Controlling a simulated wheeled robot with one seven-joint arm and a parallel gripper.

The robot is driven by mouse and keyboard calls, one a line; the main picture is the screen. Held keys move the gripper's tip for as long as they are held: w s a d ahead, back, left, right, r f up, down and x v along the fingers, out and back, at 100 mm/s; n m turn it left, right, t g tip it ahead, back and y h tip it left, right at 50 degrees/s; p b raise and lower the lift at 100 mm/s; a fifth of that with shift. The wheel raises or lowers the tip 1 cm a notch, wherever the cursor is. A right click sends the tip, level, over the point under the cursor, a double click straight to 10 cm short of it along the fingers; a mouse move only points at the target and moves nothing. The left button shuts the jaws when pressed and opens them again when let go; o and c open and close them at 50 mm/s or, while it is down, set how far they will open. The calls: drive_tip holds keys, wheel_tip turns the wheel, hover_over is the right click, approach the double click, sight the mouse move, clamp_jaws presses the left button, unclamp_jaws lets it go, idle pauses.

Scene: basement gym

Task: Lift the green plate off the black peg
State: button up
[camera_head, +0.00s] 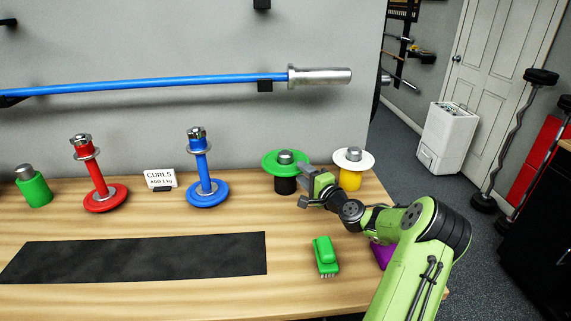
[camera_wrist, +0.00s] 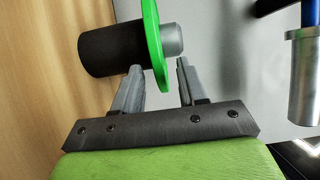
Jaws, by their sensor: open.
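The green plate (camera_head: 272,164) lies flat on top of the black peg (camera_head: 285,186), around a silver pin (camera_head: 286,156). My gripper (camera_head: 303,186) is at the peg's right side, with its fingers open. In the wrist view the view is turned sideways: the green plate (camera_wrist: 152,35) is seen edge-on, the black peg (camera_wrist: 108,50) is to its left and the silver pin (camera_wrist: 173,40) to its right. The plate's near rim lies between the two open fingers (camera_wrist: 159,72), with a gap visible on the right finger's side. Contact with the left finger is unclear.
A yellow peg with a white plate (camera_head: 353,160) stands close behind my gripper. A green brush (camera_head: 325,255) lies in front on the wooden table. Blue (camera_head: 207,193) and red (camera_head: 105,198) stands and a CURLS sign (camera_head: 160,179) are left. A blue bar (camera_head: 150,84) hangs above.

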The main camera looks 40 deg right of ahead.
drive_tip(key=shift+w+d+f, duration=0.1)
drive_tip(key=shift+w+d, duration=0.05)
drive_tip(key=shift+w, duration=0.85)
drive_tip(key=shift+s, duration=0.1)
clamp_jaws()
idle(0.4)
drive_tip(key=shift+r, duration=0.25)
